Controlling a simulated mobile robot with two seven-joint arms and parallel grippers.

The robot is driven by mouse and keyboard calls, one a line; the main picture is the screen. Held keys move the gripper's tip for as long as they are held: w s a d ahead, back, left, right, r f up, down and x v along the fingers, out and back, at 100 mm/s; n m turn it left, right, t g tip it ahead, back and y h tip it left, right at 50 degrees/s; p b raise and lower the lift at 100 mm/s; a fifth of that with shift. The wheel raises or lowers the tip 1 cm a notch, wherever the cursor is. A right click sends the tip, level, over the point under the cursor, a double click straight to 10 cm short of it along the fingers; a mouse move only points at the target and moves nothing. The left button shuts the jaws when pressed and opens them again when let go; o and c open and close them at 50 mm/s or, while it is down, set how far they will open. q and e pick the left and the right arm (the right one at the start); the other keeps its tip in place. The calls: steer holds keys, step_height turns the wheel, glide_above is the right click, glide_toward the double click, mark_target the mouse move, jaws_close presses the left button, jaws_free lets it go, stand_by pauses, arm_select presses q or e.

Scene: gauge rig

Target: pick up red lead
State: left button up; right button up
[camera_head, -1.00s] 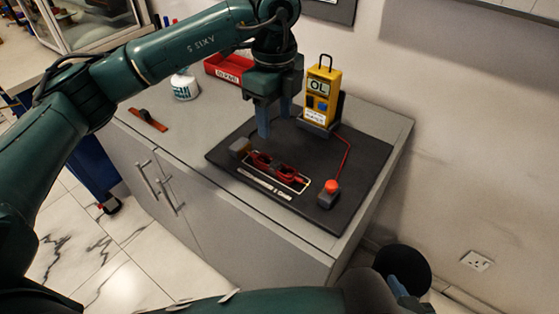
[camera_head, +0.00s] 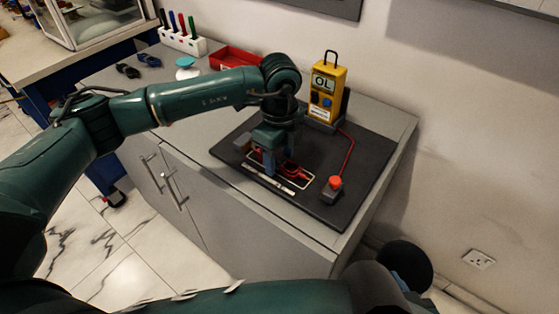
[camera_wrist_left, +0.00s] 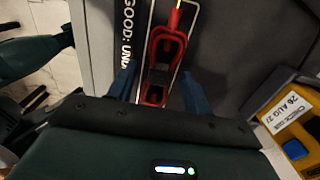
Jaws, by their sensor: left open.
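The red lead (camera_head: 349,153) runs as a thin red cable from the yellow meter (camera_head: 326,90) down to a small grey block with a red top (camera_head: 335,184) on the dark mat (camera_head: 340,208). A red clip-like part (camera_head: 295,171) lies in a white-outlined area of the mat. It also shows in the left wrist view (camera_wrist_left: 167,47), with a yellow tip at its far end. My left gripper (camera_head: 279,168) is open above this part, its blue fingers (camera_wrist_left: 158,88) on either side. I cannot tell whether they touch it. A bluish piece, probably my right gripper (camera_head: 413,282), shows low at the right; its jaws are unclear.
A small block (camera_head: 242,142) sits at the mat's left edge. A red tray (camera_head: 232,58) and a white rack of coloured pens (camera_head: 184,42) stand at the back of the grey counter. The mat's right side is mostly clear.

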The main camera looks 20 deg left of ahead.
arm_select(q)
steer(key=shift+c, duration=0.4)
jaws_close()
